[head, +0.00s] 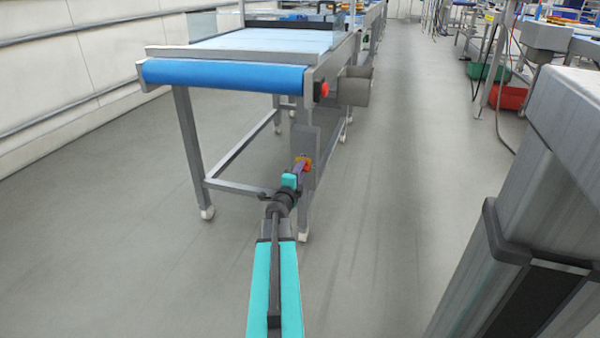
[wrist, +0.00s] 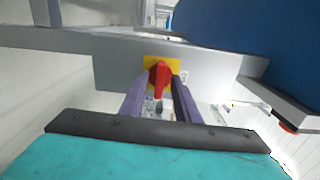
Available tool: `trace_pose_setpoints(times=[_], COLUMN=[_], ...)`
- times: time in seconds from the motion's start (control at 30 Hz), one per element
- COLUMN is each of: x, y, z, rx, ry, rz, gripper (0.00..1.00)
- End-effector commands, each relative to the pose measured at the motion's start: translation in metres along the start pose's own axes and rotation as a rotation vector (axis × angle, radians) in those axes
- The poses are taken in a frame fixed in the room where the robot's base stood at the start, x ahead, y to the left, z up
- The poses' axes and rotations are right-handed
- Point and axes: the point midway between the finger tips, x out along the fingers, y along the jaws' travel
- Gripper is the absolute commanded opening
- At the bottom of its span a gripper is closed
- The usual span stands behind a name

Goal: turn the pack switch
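The pack switch is a red rotary knob (wrist: 160,73) on a yellow plate, set on a grey box of the conveyor frame in the wrist view. Its handle points down in that picture. In the head view the switch (head: 307,161) shows small and partly hidden behind my gripper (head: 301,166). In the wrist view my gripper (wrist: 160,92) is open, with one purple finger to the left of the knob and one to the right. Gaps show between the fingers and the handle. I cannot tell how far the fingertips are from the plate.
The conveyor's blue belt (head: 225,75) is above the switch, and a red button (head: 321,89) sits on its side. A grey metal machine (head: 540,200) stands close on the right. The floor (head: 385,180) between them is clear.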

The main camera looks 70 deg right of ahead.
Motion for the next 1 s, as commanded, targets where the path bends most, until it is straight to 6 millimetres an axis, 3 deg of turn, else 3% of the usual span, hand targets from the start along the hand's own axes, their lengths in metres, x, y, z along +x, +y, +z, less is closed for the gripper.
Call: trace_pose_setpoints(times=[0.37, 1.0], x=[-0.009, -0.075], y=[0.0, -0.002], z=[0.001, 0.0], rx=[-0.001, -0.001], ry=[-0.002, -0.002], rz=[0.001, 0.001], gripper=[0.29, 0.29])
